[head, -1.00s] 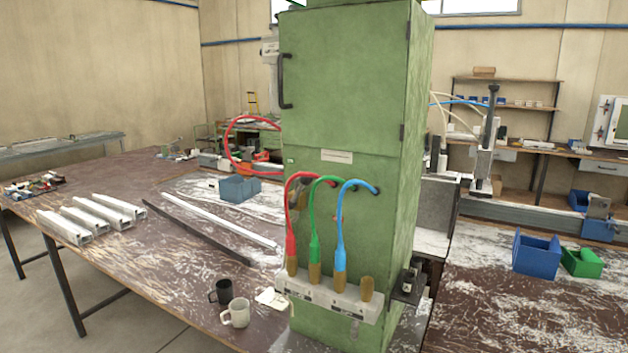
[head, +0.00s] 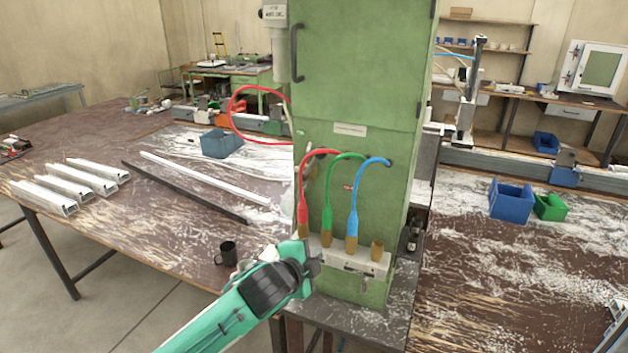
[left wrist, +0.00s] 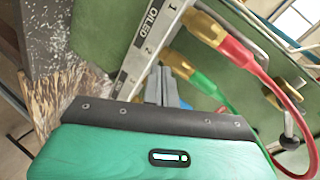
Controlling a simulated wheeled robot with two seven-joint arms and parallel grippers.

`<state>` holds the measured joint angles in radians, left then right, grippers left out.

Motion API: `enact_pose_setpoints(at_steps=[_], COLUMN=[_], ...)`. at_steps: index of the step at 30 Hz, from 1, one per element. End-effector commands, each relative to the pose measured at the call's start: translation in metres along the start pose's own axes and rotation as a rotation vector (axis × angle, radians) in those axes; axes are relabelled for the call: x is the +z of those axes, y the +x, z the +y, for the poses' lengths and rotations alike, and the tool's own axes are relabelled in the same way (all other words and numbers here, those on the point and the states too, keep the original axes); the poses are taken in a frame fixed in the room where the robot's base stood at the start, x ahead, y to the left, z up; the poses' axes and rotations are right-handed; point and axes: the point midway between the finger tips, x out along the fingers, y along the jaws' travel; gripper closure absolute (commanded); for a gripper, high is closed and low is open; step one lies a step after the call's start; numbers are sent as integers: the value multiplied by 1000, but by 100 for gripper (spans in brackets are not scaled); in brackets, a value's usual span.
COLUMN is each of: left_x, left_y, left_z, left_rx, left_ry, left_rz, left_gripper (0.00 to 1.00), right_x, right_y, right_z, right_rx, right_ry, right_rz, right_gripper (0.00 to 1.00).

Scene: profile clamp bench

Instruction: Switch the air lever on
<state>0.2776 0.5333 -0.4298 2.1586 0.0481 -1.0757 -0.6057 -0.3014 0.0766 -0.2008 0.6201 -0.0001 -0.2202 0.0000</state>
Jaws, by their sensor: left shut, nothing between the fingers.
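My left gripper (head: 316,262) comes in from the lower left in the head view. Its tips are at the left end of the pale manifold (head: 376,262) on the green cabinet (head: 350,75). In the left wrist view the fingers (left wrist: 165,84) are together and empty, over the manifold marked "OILED". A lever with a black ball knob (left wrist: 289,142) shows at the right of that view, beyond the hoses and apart from the fingers. I take it for the air lever; its on or off position is unclear. I cannot clearly make it out in the head view.
Red (head: 303,200), green (head: 327,205) and blue (head: 352,205) hoses rise from brass fittings on the manifold and arch into the cabinet. A black mug (head: 227,254) stands left of the gripper. White profiles (head: 75,180) and a blue bin (head: 221,143) lie farther left.

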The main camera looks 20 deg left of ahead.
Motion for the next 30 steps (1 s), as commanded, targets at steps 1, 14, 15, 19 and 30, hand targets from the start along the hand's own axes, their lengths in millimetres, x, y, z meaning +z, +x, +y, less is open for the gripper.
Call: enact_pose_setpoints(at_steps=[1,14,15,19,30], left_x=[-18,-92,-94,-96,-112], left_y=[-16,-114,-115,-108,-44], left_z=[-38,-160,-161,-166,-187], left_rx=[-62,-335,-339,-341,-340], left_ry=[84,529,538,541,538], left_rz=[35,137,138,138,138], left_gripper=[100,100,100,100,100], right_x=[0,-1,-1,-2,-7], right_y=[-5,-17,-18,-22,-51], right_z=[1,11,10,8,-2], right_rx=[1,11,11,8,-3], right_ry=[0,-3,-2,-1,3], right_rz=[0,0,0,0,3], right_gripper=[55,55,55,55,55])
